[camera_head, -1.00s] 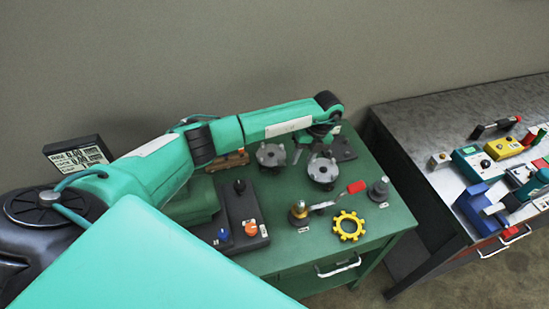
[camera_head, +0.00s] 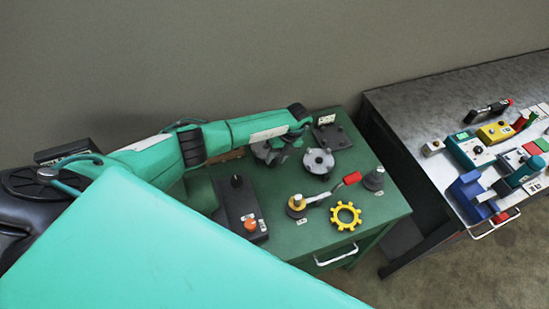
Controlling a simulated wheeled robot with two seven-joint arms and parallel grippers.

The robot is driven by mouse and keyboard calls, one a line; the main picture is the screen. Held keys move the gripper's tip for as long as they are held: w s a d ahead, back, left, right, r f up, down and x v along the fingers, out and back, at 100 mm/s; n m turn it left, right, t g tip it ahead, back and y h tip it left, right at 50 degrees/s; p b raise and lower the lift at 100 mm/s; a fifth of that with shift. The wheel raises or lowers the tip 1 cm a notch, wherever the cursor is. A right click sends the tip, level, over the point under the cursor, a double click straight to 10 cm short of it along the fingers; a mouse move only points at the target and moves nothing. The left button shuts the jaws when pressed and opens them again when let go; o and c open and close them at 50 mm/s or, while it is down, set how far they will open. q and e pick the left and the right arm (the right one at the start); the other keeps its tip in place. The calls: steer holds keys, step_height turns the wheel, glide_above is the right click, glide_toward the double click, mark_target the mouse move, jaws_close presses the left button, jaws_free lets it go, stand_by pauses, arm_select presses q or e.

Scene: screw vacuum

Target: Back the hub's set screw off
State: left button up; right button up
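The right one (camera_head: 318,162) is clear to see. No set screw can be made out at this size. My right gripper is not in view.
A grey bench (camera_head: 410,110) with coloured fixtures stands at right.

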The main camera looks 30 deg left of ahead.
mark_target(272, 162)
arm_select(q)
steer(key=shift+x, duration=1.15)
steer(key=c, duration=0.7)
steer(key=shift+p, duration=0.3)
